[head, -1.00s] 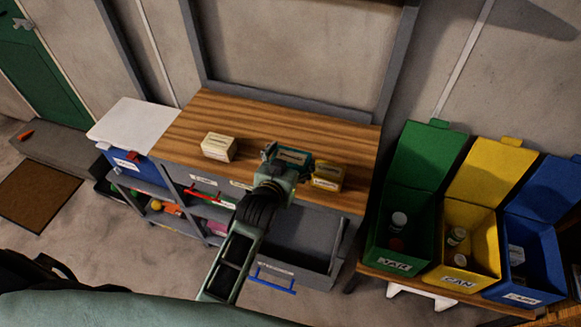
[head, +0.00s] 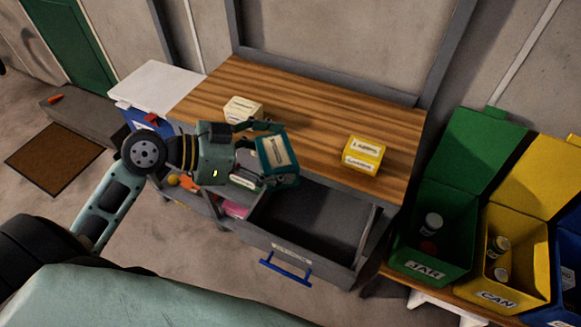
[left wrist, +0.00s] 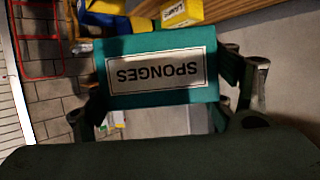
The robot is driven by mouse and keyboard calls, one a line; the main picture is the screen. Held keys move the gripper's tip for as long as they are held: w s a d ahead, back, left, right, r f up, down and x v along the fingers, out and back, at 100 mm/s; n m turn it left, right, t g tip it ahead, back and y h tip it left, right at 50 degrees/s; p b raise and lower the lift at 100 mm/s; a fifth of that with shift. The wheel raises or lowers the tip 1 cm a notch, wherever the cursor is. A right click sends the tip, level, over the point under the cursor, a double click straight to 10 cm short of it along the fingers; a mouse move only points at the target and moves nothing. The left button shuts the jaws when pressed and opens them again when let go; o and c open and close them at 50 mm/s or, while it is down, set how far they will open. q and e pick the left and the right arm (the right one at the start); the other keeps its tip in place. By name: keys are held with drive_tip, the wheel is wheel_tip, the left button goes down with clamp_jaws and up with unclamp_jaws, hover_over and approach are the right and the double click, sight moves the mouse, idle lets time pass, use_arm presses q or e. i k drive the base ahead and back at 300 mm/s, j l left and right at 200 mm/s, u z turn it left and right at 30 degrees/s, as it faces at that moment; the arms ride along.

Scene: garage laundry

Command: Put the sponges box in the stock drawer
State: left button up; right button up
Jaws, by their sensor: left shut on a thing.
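The teal sponges box (head: 275,155) is held in my left gripper (head: 262,152), above the front edge of the wooden bench top. In the left wrist view the box (left wrist: 155,70) shows its SPONGES label upside down between the fingers. The stock drawer (head: 315,222) is pulled open below the bench top, with a blue handle (head: 286,272). Its visible inside looks empty, and its label is too small to read. The held box is above and left of the drawer's opening. My right gripper is in neither view.
A cream box (head: 243,110) and a yellow box (head: 363,155) stand on the bench top (head: 305,105). Shelves with coloured items lie below left. Open green (head: 430,255) and yellow (head: 495,285) bins stand at the right.

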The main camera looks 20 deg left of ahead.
sight(278, 209)
drive_tip(key=l+u, duration=0.25)
drive_tip(key=u, duration=0.2)
drive_tip(key=i+l+u, duration=0.1)
drive_tip(key=l+u, duration=0.45)
drive_tip(key=l, duration=0.55)
drive_tip(key=l+u, duration=0.1)
drive_tip(key=l, duration=0.6)
drive_tip(key=k+l+u, duration=0.15)
drive_tip(key=l, duration=0.55)
